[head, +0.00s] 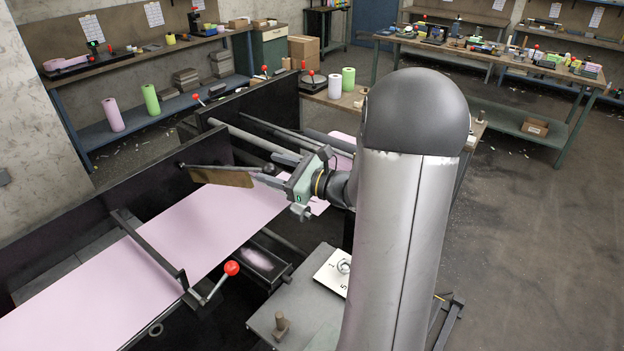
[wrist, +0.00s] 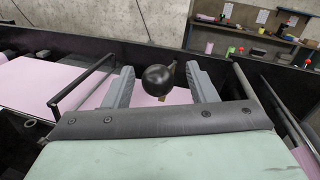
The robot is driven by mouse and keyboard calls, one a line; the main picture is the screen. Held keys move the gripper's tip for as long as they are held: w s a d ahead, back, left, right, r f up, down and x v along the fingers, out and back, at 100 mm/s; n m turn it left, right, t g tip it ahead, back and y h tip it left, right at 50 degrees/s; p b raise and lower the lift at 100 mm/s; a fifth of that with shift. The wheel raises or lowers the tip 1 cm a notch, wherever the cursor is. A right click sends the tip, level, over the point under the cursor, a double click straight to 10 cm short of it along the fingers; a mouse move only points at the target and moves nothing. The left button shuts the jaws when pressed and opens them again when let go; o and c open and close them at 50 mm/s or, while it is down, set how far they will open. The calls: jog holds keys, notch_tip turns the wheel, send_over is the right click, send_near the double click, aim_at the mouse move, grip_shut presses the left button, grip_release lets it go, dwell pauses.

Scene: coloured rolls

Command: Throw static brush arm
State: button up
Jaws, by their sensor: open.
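My gripper (wrist: 160,69) is open, its two grey fingers standing on either side of a black ball knob (wrist: 158,81) with a gap on each side. In the head view my gripper (head: 269,168) reaches left over the pink web, close to a bar with a brown plate (head: 222,177), which may be the static brush arm. A crank-like lever with a red ball (head: 231,267) stands at the near edge of the web, apart from my gripper.
A grey platform (head: 300,308) with a numbered white plate (head: 334,272) lies at the near side.

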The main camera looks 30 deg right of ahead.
jog(key=b+v, duration=0.3)
jog(key=v, duration=1.2)
jog(key=shift+s+d+b, duration=0.15)
jog(key=shift+s+b, duration=0.05)
jog(key=shift+b, duration=0.1)
jog(key=s+a+f+n+g+y, duration=0.1)
jog(key=a+f+n+g, duration=0.1)
jog(key=a+n+g, duration=0.45)
jog(key=s+a+f+n+g+y, duration=0.1)
jog(key=a+f+n+g, duration=0.15)
jog(key=a, duration=0.75)
jog(key=s+a+f+n+g+h, duration=0.3)
jog(key=s+n+h, duration=0.2)
jog(key=n, duration=0.4)
jog(key=s+a+f+n+g+h, duration=0.2)
jog(key=s+n+h, duration=0.3)
jog(key=n, duration=0.4)
jog(key=shift+s+a+f+n+g+h, duration=0.4)
jog(key=shift+a+f+h, duration=0.1)
jog(key=shift+a, duration=0.15)
